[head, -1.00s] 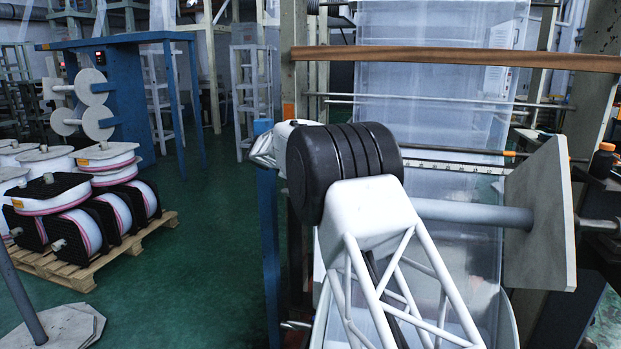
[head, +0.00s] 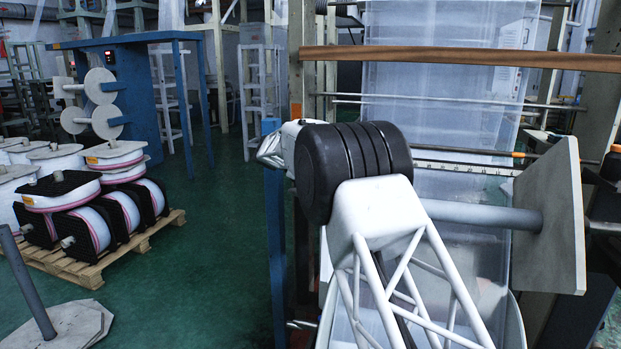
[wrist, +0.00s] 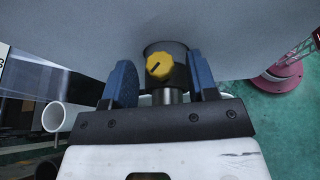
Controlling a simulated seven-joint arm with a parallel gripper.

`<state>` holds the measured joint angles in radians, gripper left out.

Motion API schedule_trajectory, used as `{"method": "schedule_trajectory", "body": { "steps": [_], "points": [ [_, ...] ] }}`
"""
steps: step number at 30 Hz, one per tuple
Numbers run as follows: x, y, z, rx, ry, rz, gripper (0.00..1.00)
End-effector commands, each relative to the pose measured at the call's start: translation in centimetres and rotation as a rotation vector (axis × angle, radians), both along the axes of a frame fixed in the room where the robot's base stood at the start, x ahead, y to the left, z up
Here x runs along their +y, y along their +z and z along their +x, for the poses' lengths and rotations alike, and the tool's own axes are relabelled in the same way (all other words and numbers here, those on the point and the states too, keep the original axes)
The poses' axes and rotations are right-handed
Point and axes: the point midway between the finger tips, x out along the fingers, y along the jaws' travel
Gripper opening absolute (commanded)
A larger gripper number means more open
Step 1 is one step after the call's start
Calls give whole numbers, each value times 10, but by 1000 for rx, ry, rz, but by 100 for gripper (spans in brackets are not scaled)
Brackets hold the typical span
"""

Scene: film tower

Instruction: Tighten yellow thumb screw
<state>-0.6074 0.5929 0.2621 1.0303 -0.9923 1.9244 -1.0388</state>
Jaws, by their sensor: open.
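The yellow thumb screw (wrist: 159,66) shows in the wrist view as a small yellow knob with a dark slot mark. It sits on a dark round collar (wrist: 165,48) with a metal shaft below it, against a large grey surface. My gripper (wrist: 161,75) is open, with one blue finger on each side of the knob and gaps visible between. In the head view my arm hides the work area, and neither the screw nor the fingertips can be made out there.
In the wrist view a white pipe end (wrist: 54,117) is at left and a pink round base (wrist: 278,80) at right. In the head view a roller with a grey end plate (head: 556,215) stands right of my arm. Pallet-loaded film reels (head: 85,210) stand at left over open green floor.

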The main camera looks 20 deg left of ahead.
Motion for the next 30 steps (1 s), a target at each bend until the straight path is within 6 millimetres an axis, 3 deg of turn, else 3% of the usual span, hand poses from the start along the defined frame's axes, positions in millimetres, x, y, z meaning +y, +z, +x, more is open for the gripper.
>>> {"method": "schedule_trajectory", "body": {
  "steps": [30],
  "points": [
    [-3,2,-10,-2,473,1,53]
  ]
}}
